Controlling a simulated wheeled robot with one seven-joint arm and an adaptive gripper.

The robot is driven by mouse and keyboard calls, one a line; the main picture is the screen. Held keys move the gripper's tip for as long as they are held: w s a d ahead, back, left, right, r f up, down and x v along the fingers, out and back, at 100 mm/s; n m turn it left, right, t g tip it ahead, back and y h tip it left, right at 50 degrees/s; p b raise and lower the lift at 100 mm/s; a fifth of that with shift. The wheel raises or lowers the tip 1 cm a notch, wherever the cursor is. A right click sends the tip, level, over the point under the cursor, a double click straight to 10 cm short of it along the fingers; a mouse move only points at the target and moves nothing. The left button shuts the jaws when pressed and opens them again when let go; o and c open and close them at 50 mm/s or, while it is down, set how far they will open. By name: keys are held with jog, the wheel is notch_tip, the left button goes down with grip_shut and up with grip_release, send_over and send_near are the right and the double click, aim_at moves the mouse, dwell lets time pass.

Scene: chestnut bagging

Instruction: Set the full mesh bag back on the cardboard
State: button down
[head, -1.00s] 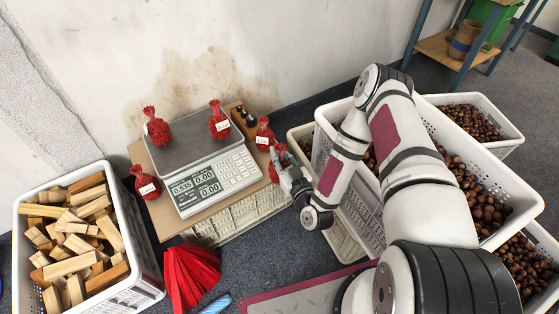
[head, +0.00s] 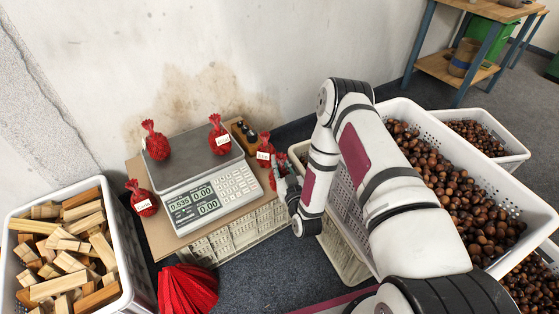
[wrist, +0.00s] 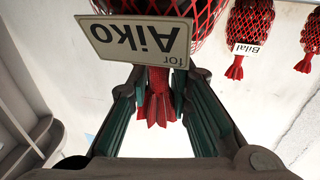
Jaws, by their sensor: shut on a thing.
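My gripper (head: 284,180) is at the right edge of the cardboard (head: 160,237), right of the scale (head: 205,185). In the wrist view my gripper (wrist: 158,105) is shut on the gathered red neck (wrist: 157,90) of a full red mesh bag (wrist: 180,8) tagged "for Aiko". In the head view that bag (head: 279,162) is partly hidden by the gripper; whether it touches the cardboard I cannot tell. Another red bag (head: 264,145) stands close to its left. Two bags are on the scale plate (head: 186,152), and one tagged bag (head: 143,200) stands left of the scale.
The cardboard lies on an upturned-looking pale crate (head: 225,243). A wood-block crate (head: 132,262) is at left, chestnut crates (head: 515,207) at right. Empty red mesh (head: 187,290) lies in front.

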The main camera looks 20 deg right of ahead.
jog(key=w+d+f+b, duration=0.1)
jog(key=w+f+b, duration=0.2)
jog(key=w, duration=0.4)
jog(key=shift+d+f, duration=0.35)
jog(key=shift+f, duration=0.2)
jog(key=shift+b, duration=0.3)
jog(key=shift+f, duration=0.15)
jog(key=c, duration=1.5)
grip_release()
jog(key=shift+o, duration=0.2)
